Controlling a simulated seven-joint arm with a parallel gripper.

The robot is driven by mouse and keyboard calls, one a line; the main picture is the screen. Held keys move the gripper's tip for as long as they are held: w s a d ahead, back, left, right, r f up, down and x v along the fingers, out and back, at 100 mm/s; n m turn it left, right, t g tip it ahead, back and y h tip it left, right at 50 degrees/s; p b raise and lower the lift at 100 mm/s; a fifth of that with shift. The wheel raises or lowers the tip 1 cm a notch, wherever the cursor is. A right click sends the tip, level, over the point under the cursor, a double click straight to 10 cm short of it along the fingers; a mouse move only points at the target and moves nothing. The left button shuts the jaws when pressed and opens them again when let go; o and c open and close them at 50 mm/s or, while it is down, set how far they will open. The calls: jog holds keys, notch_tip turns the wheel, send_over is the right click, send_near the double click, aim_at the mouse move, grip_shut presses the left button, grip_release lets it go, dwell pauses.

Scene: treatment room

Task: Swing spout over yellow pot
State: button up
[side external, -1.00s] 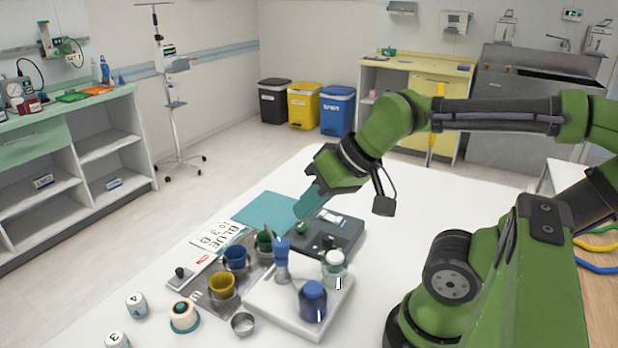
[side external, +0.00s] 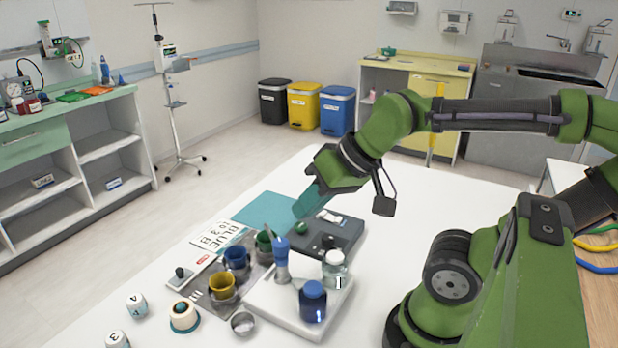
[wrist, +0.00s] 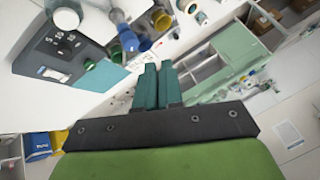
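The yellow pot (side external: 222,286) stands at the near end of a row, with the blue pot (side external: 237,259) and green pot (side external: 264,243) behind it. The yellow pot also shows at the top of the wrist view (wrist: 160,20). A blue-topped upright (side external: 281,250), apparently the spout, stands on a white base (side external: 263,300) right of the pots. A thin part appears to reach from its top towards the green pot; its exact direction is unclear. My gripper (side external: 304,206) is above the table behind the pots, apart from them. Its teal fingers look closed together and empty in the wrist view (wrist: 158,84).
A blue-capped jar (side external: 313,300) and a clear jar (side external: 335,268) stand on the white base. A grey control box (side external: 335,235) lies below my gripper. A metal cup (side external: 243,324) and a round button device (side external: 184,316) stand in front.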

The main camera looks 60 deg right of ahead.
aim_at(281, 241)
jog(key=o, duration=0.9)
jog(key=w+d+m+g, duration=0.1)
jog(key=w+d+m, duration=0.1)
jog(key=w+d, duration=0.1)
jog(key=w+d+f+m+g, duration=0.1)
jog(key=d, duration=0.1)
jog(key=shift+w+g+h, duration=0.3)
jog(key=shift+w, duration=0.05)
jog(key=shift+o, duration=0.3)
jog(key=w+d+m+g, duration=0.1)
jog(key=d+m, duration=0.1)
jog(key=w+d+m+g, duration=0.1)
jog(key=w+d+m, duration=0.1)
jog(key=shift+r+g+y, duration=0.1)
jog(key=shift+g+y, duration=0.2)
jog(key=shift+y, duration=0.1)
jog(key=a+f+m, duration=0.1)
jog(key=f+m, duration=0.1)
jog(key=f, duration=0.2)
jog(key=a+f+m+g+y, duration=0.1)
jog(key=a+f+m, duration=0.1)
jog(key=f, duration=0.2)
jog(key=a+f+m+g+y, duration=0.1)
jog(key=a+f+m, duration=0.1)
jog(key=f, duration=0.2)
jog(key=shift+w+f, duration=0.25)
jog(key=shift+w, duration=0.15)
grip_shut()
